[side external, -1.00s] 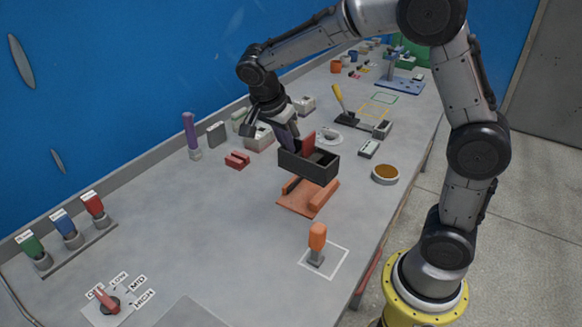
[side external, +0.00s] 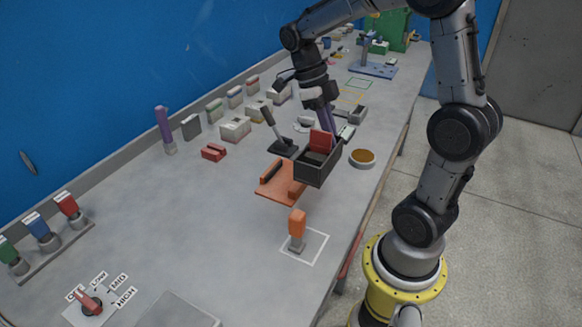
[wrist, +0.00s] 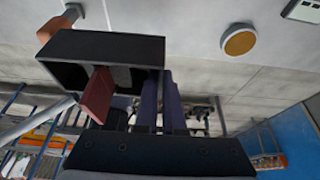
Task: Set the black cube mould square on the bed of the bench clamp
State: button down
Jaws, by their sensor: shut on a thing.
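The black cube mould (side external: 309,175) is a dark open-topped box with a red plate standing in it. My gripper (side external: 326,128) is shut on it at its far side, with purple fingers. In the side view the mould overlaps the right part of the bench clamp, and seems to be held above the bench. The clamp's orange bed (side external: 272,186) has raised rails; its right part is partly hidden by the mould. In the wrist view the mould (wrist: 125,48) lies at the upper left, beside my fingers (wrist: 160,103). Whether the mould touches the clamp cannot be told.
An orange-handled tool (side external: 297,225) stands in a white outline in front of the clamp. A round dish with brown contents (side external: 362,158) is right of the mould. A dark lever (side external: 280,145) stands behind the clamp, and a red block (side external: 213,152) lies left. The front bench is mostly clear.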

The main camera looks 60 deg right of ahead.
jog(key=w+d+f, duration=0.2)
jog(key=w+f, duration=0.1)
jog(key=w+d+f, duration=0.2)
jog(key=w+f, duration=0.1)
jog(key=w, duration=0.1)
jog(key=w+d+f, duration=0.1)
jog(key=w+f, duration=0.2)
jog(key=w, duration=0.1)
jog(key=shift+d, duration=0.4)
jog(key=shift+w+d+f, duration=0.1)
jog(key=shift+w+f, duration=0.05)
jog(key=shift+f, duration=1.55)
jog(key=shift+f, duration=0.15)
jog(key=c, duration=1)
grip_release()
